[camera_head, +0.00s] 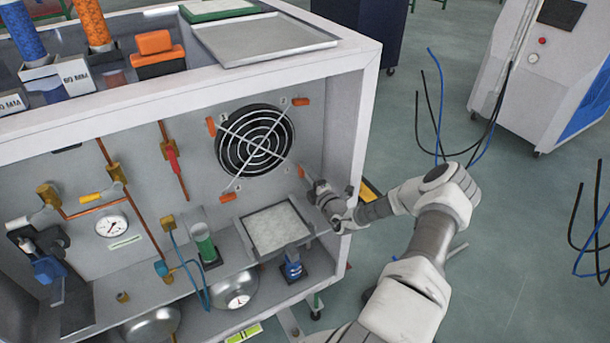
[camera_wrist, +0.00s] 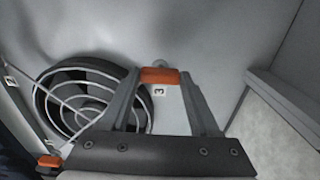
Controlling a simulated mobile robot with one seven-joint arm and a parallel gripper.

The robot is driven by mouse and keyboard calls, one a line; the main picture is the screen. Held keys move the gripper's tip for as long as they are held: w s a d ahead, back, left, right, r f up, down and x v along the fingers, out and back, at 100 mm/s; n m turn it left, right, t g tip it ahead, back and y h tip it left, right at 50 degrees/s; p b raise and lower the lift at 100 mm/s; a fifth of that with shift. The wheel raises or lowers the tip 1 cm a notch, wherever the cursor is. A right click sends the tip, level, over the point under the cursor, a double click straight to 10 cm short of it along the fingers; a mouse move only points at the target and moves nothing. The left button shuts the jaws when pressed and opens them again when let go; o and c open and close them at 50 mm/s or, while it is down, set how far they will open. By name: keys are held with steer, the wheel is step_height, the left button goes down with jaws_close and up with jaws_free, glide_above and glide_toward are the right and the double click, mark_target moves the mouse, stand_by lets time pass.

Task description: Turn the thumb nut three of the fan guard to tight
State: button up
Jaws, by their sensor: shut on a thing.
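The fan guard (camera_head: 262,148) is a round wire grille over a black fan on the cabinet's back wall; it also shows at the left of the wrist view (camera_wrist: 88,106). Thumb nut three is the orange piece (camera_head: 301,171) at the guard's lower right. In the wrist view it is the orange bar (camera_wrist: 160,76) beside a label reading 3. My gripper (camera_wrist: 161,80) has one finger at each end of this nut and is shut on it. In the head view my gripper (camera_head: 307,181) reaches in from the right.
Other orange nuts sit at the guard's upper left (camera_head: 211,126), upper right (camera_head: 300,101) and lower left (camera_head: 228,197). The cabinet's right wall (camera_head: 352,130) stands close to my arm. A square tray (camera_head: 291,239) lies below my gripper.

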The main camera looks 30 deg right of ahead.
steer(key=o, duration=1.4)
steer(key=shift+c, duration=0.2)
steer(key=s+a+p, duration=0.1)
steer(key=s+p, duration=0.1)
steer(key=s, duration=1.5)
steer(key=shift+s+p, duration=0.2)
steer(key=shift+p, duration=0.15)
